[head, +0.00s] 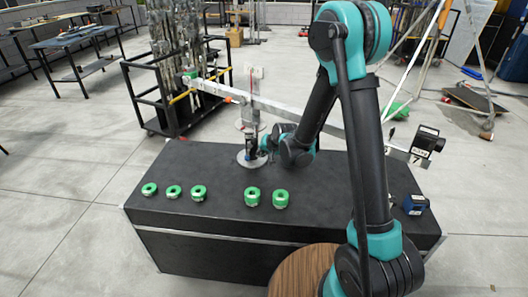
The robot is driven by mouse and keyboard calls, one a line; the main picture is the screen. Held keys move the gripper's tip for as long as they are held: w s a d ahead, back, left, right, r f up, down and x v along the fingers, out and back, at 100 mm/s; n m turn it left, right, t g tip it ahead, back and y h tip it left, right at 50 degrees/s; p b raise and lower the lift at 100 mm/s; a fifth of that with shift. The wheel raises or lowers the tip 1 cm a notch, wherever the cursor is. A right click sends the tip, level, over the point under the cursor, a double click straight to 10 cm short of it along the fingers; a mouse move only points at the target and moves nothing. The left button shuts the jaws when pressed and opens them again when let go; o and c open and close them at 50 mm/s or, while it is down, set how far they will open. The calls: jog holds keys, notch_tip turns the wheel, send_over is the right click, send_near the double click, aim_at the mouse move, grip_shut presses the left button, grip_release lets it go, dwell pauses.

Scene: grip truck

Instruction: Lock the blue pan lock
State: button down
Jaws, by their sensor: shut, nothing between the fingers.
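My gripper (254,149) is at the far middle of a black box-like platform, low over a round silver base plate (243,162). A grey post (251,118) stands at this plate and carries a long silver boom. My gripper is shut beside the lower part of the post; it is too small to tell whether it touches it. I cannot make out the blue pan lock for certain; it may be hidden by my gripper and wrist. A small blue block (415,204) sits at the right end of the platform.
The boom (290,115) slants across the platform from far left to a black camera (427,141) at right. Several green rings (252,197) lie along the platform's front (220,212). A black rack (170,110) stands behind left. A round wooden top (302,272) is at the front.

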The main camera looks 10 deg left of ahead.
aim_at(249, 151)
jog(key=shift+w+a+f, duration=0.45)
jog(key=shift+a+f, duration=0.1)
jog(key=shift+a, duration=0.1)
jog(key=shift+w+a+f, duration=0.4)
jog(key=shift+a+f, duration=0.15)
jog(key=shift+a, duration=0.05)
jog(key=shift+w+a+r, duration=0.1)
jog(key=shift+a, duration=0.25)
